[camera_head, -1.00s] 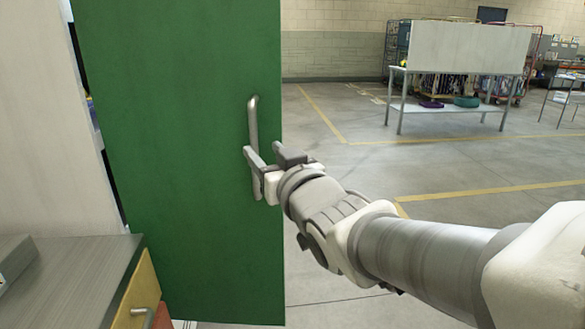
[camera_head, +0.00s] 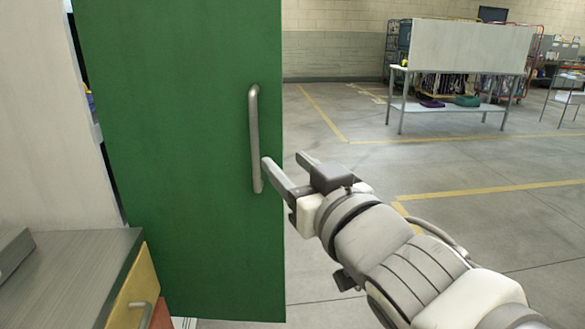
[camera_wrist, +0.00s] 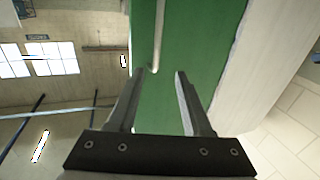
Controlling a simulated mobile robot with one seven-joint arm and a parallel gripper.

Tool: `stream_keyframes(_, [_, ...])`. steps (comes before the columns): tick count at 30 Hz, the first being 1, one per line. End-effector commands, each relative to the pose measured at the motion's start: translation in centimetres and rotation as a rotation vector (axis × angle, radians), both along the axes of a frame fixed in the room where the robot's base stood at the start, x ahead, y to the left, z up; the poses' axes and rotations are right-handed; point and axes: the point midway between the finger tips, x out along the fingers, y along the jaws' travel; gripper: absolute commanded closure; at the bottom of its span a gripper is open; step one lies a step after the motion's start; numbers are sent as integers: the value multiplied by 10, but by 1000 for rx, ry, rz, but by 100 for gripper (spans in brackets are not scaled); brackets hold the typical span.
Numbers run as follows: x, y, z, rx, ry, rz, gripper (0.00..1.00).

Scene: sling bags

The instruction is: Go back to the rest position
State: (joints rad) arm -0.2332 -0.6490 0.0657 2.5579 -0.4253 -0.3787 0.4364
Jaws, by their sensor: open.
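My gripper (camera_head: 284,168) is open and empty in the head view. Its fingertips are just right of the lower end of the door handle, and it no longer surrounds the handle. The green door (camera_head: 185,200) stands ajar, with a dark gap along its left edge. Its vertical metal handle (camera_head: 254,135) is near its right edge. In the wrist view, the two fingers of my gripper (camera_wrist: 162,85) are spread with the green door (camera_wrist: 165,100) beyond them. The end of the handle (camera_wrist: 154,50) shows near the left finger.
A grey-topped cabinet (camera_head: 70,270) with a yellow drawer stands at the lower left. A metal table (camera_head: 445,108) holds a purple bag (camera_head: 432,103) and a green bag (camera_head: 467,101) on its lower shelf. The floor (camera_head: 350,170) right of the door is open.

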Motion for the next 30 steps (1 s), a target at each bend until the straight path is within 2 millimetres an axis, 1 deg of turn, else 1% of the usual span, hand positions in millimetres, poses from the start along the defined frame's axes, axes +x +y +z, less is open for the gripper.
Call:
stream_keyframes(6, [0,-1,0,-1,2,-2,50])
stream_keyframes(9, [3,-8,-5,-13,25,-30,50])
stream_keyframes(11, [6,-18,-12,-28,61,-69,50])
stream_keyframes(13, [9,-36,-25,-56,124,-131,50])
stream_keyframes(17, [5,-76,-58,-115,296,-263,50])
stream_keyframes(18, [1,-88,-70,-131,356,-298,50])
stream_keyframes(20, [-7,-103,-86,-155,448,-341,50])
stream_keyframes(21, [-14,-112,-96,-169,510,-366,50])
stream_keyframes(23, [-27,-123,-111,-186,604,-394,50])
stream_keyframes(24, [-36,-130,-120,-196,666,-408,50])
stream_keyframes(26, [-51,-137,-133,-208,759,-420,50])
stream_keyframes(27, [-62,-140,-140,-214,819,-424,50])
stream_keyframes(29, [-79,-144,-150,-223,907,-422,50])
stream_keyframes(30, [-90,-145,-156,-225,965,-417,50])
